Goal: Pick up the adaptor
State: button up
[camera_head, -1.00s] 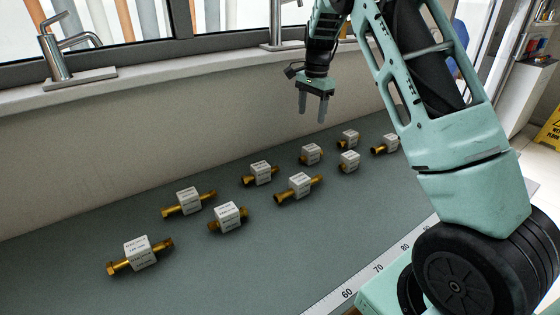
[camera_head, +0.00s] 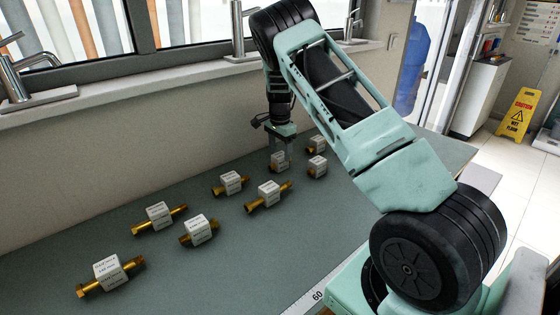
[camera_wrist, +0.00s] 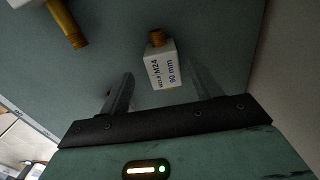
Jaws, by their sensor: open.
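Several brass adaptors, each with a white printed label block around its middle, lie on the grey-green counter. My gripper (camera_head: 280,165) is open, pointing down over the far part of the group. One adaptor (camera_head: 280,161) shows at its fingertips. In the wrist view an adaptor (camera_wrist: 162,68) marked "M24" and "90 mm" lies just beyond and between the two open fingers (camera_wrist: 160,82), its brass end pointing away. I cannot tell whether the fingers touch it. Part of another adaptor (camera_wrist: 66,22) shows at the upper left there.
Close by are adaptors to the right (camera_head: 317,167) and behind (camera_head: 317,145). Nearer ones include a left front adaptor (camera_head: 107,270) and a middle one (camera_head: 268,193). A window ledge (camera_head: 150,86) with taps runs behind the counter (camera_head: 260,260). A yellow floor sign (camera_head: 518,115) stands right.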

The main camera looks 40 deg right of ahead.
aim_at(280, 155)
jog(key=shift+w+d+f+p, duration=0.15)
jog(key=shift+f+p, duration=0.4)
jog(key=shift+f, duration=0.8)
jog(key=shift+w+d+f+p, duration=0.15)
jog(key=shift+f+p, duration=0.35)
jog(key=shift+f, duration=0.8)
jog(key=shift+s, duration=0.1)
jog(key=c, duration=1.1)
